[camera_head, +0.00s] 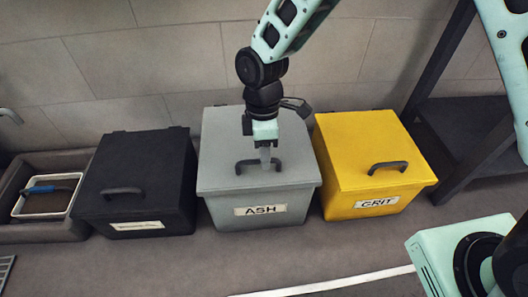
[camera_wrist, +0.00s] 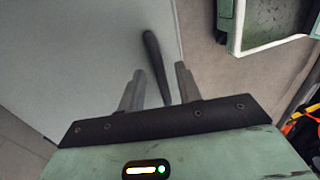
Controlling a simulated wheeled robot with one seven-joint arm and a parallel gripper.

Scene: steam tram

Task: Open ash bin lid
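The grey ash bin (camera_head: 222,212) stands against the wall between a black bin and a yellow bin, with an "ASH" label on its front. Its lid (camera_head: 218,150) lies flat and shut. The dark lid handle (camera_head: 243,166) is near the lid's front edge and partly hidden by my fingers. My gripper (camera_head: 265,158) points down over the handle. In the wrist view, my gripper (camera_wrist: 157,82) is open, with a finger on each side of the handle (camera_wrist: 153,58). A gap shows beside the handle, and I cannot tell whether either finger touches it.
The black bin (camera_head: 135,180) stands close on the left, and the yellow "GRIT" bin (camera_head: 365,150) close on the right. Further left is a trough (camera_head: 40,230) holding a white tray with a blue-handled tool. A dark rack (camera_head: 450,140) stands at the right.

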